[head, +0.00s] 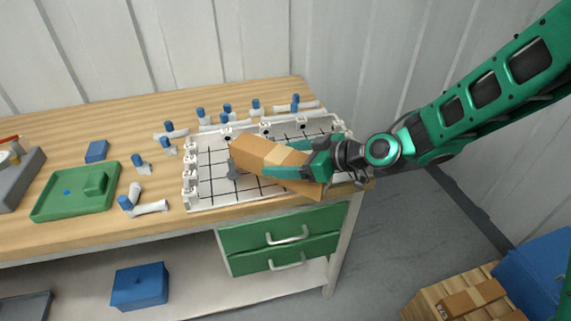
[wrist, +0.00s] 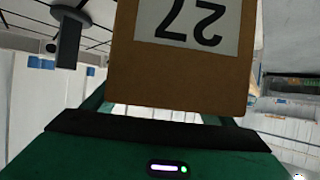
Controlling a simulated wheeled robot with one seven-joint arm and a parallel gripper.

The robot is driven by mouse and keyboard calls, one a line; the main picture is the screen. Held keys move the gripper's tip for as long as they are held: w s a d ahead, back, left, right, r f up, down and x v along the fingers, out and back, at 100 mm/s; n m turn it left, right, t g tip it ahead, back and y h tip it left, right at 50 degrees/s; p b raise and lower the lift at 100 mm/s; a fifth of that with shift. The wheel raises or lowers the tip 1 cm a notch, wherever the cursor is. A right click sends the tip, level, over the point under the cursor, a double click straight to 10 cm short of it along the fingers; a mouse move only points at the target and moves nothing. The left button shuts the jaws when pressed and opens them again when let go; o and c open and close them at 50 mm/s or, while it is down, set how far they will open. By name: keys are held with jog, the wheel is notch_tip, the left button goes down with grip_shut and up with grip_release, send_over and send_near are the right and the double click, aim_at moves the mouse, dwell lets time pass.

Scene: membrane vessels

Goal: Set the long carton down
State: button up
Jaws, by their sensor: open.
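The long carton (head: 255,148), brown with a lighter tape band, lies slanted over the white gridded board (head: 205,190) on the bench. Whether its whole underside touches the board is hidden. In the wrist view the carton (wrist: 180,85) fills the space in front of my gripper, showing a white label (wrist: 190,22) with an upside-down 27. The fingertips are largely hidden there.
White vessels with blue caps (head: 200,113) stand and lie along the board's back and left. A small grey post (head: 233,172) stands by the carton. A green tray (head: 60,205) and blue block (head: 97,151) are at left. Cartons (head: 470,300) sit on a floor pallet at right.

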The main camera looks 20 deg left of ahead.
jog(key=shift+x, duration=0.9)
jog(key=c, duration=1.5)
jog(key=shift+r, duration=0.1)
